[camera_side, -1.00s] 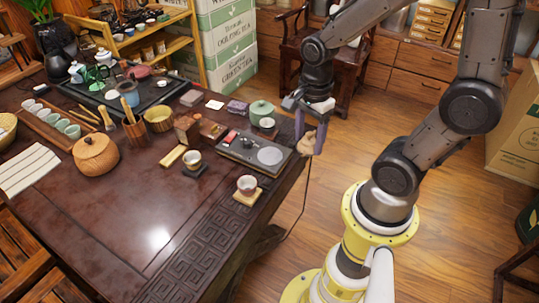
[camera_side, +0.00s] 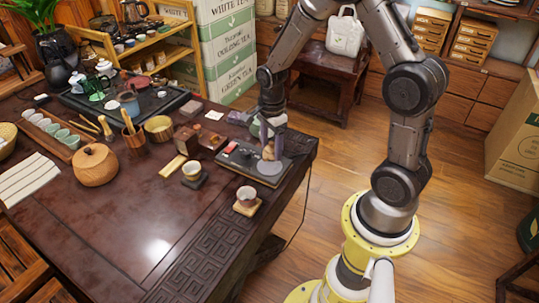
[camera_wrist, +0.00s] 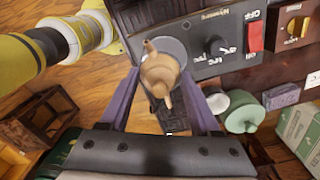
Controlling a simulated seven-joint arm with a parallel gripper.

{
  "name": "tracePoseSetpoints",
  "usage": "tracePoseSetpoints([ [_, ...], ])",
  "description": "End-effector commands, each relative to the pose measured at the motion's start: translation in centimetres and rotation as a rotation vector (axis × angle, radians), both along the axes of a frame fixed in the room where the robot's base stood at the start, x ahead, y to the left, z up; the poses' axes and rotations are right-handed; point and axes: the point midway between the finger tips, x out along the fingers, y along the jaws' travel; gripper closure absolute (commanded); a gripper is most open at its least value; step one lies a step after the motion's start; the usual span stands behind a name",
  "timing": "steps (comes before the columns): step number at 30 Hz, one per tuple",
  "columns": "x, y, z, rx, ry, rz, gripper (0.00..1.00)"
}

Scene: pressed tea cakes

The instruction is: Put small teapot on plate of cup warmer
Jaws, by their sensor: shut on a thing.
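The small tan teapot (camera_side: 268,153) is held between the fingers of my gripper (camera_side: 270,134). In the wrist view the teapot (camera_wrist: 161,76) sits between the two purple fingers (camera_wrist: 160,98), its spout and handle showing. The cup warmer (camera_side: 236,158) is a dark flat box with a red switch and a knob, near the table's right edge. Its round grey plate (camera_side: 271,168) is below the teapot. In the wrist view the plate (camera_wrist: 174,48) is partly hidden behind the teapot. I cannot tell whether the teapot touches it.
A reddish cup on a wooden coaster (camera_side: 247,200) stands in front of the warmer, another cup (camera_side: 192,171) to its left. A green lidded jar (camera_wrist: 243,111) and a white cup (camera_wrist: 216,103) are close to my right finger in the wrist view. The table's front middle is clear.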

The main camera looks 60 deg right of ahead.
Motion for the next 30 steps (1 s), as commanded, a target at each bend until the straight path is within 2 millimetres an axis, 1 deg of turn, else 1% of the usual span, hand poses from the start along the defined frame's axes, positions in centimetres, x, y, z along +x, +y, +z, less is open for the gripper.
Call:
tracePoseSetpoints([
  [5, 0.9, -0.2, -1.2, 0.000, 0.001, 0.000, 0.93],
  [9, 0.7, -0.2, -3.2, 0.002, 0.004, 0.000, 0.93],
  [12, 0.7, -0.2, -3.9, 0.000, 0.001, 0.000, 0.93],
  [24, 0.8, -0.2, -4.3, 0.000, -0.001, 0.000, 0.93],
  [25, 0.8, -0.2, -4.3, 0.000, -0.001, 0.000, 0.34],
  [27, 0.8, -0.2, -4.3, 0.000, -0.001, 0.000, 0.22],
  [30, 0.8, -0.2, -4.3, 0.000, -0.001, 0.000, 0.06],
])
